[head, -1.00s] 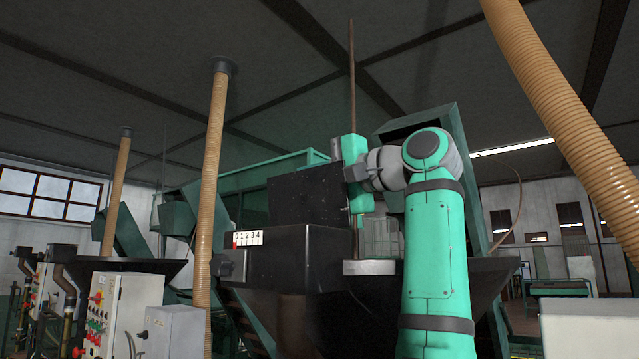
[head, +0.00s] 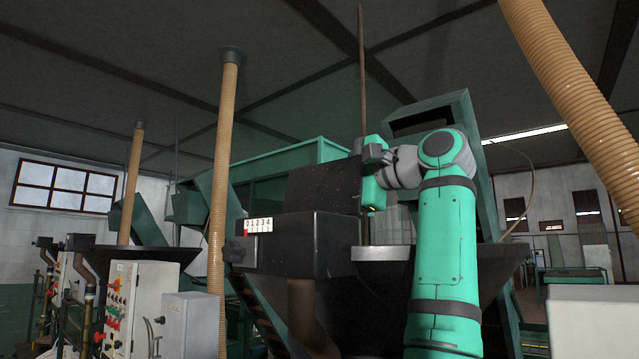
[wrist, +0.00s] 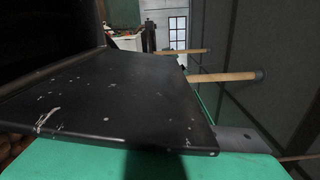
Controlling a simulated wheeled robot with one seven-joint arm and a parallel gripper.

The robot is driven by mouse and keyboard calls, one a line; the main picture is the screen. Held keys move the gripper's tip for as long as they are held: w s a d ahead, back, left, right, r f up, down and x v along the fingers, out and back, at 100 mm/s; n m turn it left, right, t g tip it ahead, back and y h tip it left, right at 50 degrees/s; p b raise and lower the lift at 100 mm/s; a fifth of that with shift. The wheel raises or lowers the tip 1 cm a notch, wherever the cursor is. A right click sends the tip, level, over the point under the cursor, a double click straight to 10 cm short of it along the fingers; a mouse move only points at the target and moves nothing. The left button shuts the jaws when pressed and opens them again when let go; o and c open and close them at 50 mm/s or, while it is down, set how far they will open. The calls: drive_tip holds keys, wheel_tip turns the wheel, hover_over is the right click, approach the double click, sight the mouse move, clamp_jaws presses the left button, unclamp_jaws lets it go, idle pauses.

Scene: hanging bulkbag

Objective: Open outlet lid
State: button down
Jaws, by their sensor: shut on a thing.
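The outlet lid (head: 325,186) is a black, scuffed plate standing raised above a dark outlet box (head: 300,246) in the head view. It leans back from the box. My gripper (head: 366,165) is at the lid's right edge and shut on it; its fingertips are mostly hidden. In the wrist view the lid (wrist: 125,95) fills the middle as a broad worn plate, with its near edge along my green gripper housing (wrist: 90,163).
A thin brown rod (head: 362,75) rises close behind my gripper. A beige hose (head: 222,150) stands left of the box. Control cabinets (head: 130,305) are at lower left.

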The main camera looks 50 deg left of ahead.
drive_tip(key=shift+f, duration=0.1)
drive_tip(key=c, duration=1.5)
unclamp_jaws()
drive_tip(key=shift+o, duration=0.2)
drive_tip(key=w+d, duration=0.1)
drive_tip(key=d, duration=0.9)
drive_tip(key=shift+w+d, duration=0.3)
drive_tip(key=shift+w, duration=0.1)
